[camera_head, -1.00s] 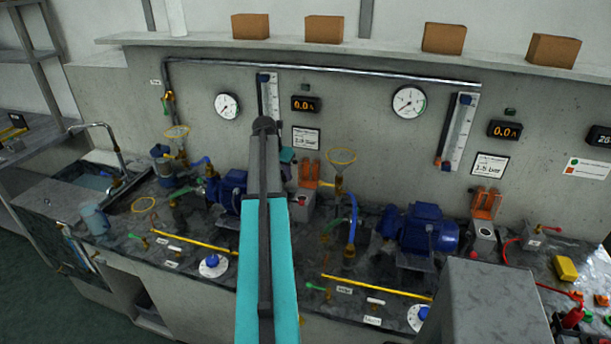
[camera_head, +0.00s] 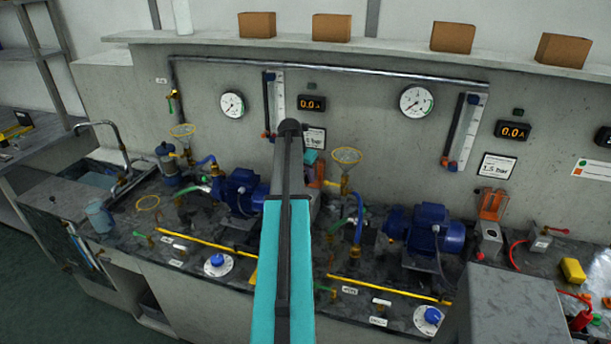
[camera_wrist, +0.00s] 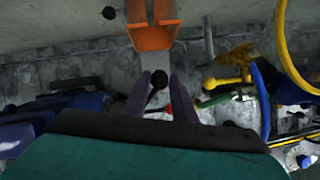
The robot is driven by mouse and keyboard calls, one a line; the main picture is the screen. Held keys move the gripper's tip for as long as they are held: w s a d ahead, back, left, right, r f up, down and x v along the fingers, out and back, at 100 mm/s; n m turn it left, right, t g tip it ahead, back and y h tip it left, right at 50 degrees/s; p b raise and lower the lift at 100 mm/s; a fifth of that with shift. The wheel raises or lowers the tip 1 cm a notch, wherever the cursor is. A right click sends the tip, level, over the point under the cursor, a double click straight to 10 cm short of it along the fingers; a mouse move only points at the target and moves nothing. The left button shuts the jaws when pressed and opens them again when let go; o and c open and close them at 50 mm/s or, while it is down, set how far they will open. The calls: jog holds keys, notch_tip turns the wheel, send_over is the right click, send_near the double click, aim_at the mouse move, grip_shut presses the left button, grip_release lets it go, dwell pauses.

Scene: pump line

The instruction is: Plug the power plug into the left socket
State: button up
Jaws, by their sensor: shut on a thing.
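The left socket is a grey box (camera_wrist: 157,60) under an orange raised cover (camera_wrist: 153,36) in the wrist view, directly beyond my fingertips. In the head view my arm hides most of it, and only a strip of the orange cover (camera_head: 317,172) shows. My gripper (camera_wrist: 159,78) has its two dark fingers pointing at the box. A small dark round thing with a short stem, probably the power plug (camera_wrist: 158,79), shows between the fingers. I cannot tell whether it touches the box. The right socket (camera_head: 488,238) is a similar grey box under an orange cover.
Two blue pumps (camera_head: 238,190) and (camera_head: 428,232) stand on the dark bench. Gauges hang on the wall.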

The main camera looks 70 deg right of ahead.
jog(key=shift+f+b, duration=1.4)
jog(key=shift+f, duration=1.55)
jog(key=shift+f, duration=0.9)
dwell(0.9)
jog(key=o, duration=1.1)
jog(key=shift+r, duration=0.15)
jog(key=shift+p+v, duration=1.75)
jog(key=shift+v, duration=1.15)
